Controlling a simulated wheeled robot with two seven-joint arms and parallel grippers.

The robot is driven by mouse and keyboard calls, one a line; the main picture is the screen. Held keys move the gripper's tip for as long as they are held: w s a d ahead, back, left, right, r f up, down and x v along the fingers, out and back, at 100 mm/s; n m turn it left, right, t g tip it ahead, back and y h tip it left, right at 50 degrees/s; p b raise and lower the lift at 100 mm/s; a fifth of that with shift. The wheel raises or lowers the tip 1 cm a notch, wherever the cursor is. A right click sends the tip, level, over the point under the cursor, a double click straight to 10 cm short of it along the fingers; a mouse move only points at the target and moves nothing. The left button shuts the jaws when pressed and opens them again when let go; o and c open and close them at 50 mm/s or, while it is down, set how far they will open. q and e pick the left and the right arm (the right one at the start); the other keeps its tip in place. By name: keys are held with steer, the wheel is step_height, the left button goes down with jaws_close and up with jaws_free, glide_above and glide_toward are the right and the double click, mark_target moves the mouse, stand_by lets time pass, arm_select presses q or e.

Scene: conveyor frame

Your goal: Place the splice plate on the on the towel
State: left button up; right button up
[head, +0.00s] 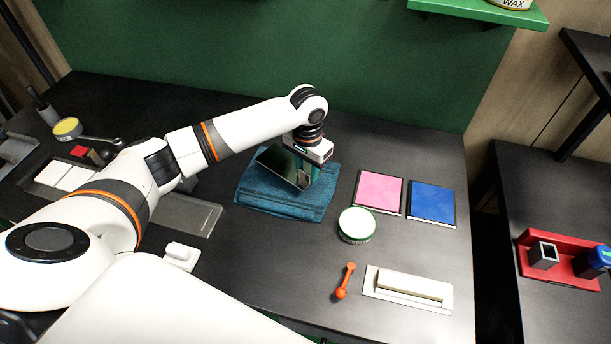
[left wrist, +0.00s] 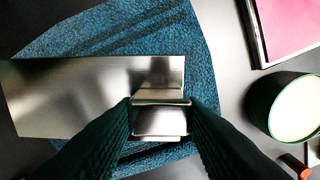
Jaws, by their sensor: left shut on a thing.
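The splice plate (head: 281,164) is a shiny metal piece held over the blue towel (head: 262,208) in the head view. My left gripper (head: 304,172) points down above the towel, shut on the plate. In the left wrist view, the gripper (left wrist: 160,122) has its two dark fingers on either side of a raised metal part of the plate (left wrist: 75,95). The flat part of the plate extends to the left over the towel (left wrist: 150,30). I cannot tell whether the plate touches the towel. My right gripper is not in view.
Pink (head: 379,191) and blue (head: 431,203) pads lie right of the towel. A round green-and-white tin (head: 356,224) stands close to its right corner. An orange tool (head: 345,281) and a white tray (head: 408,298) lie nearer the front. Dark table is clear behind the towel.

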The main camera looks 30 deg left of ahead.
mark_target(307, 178)
arm_select(q)
steer(key=shift+f, duration=0.4)
step_height(307, 178, down, 3)
steer(key=shift+r, duration=0.1)
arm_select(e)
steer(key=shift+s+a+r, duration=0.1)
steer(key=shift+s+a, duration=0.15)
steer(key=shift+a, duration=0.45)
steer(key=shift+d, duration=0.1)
arm_select(q)
steer(key=o, duration=1.1)
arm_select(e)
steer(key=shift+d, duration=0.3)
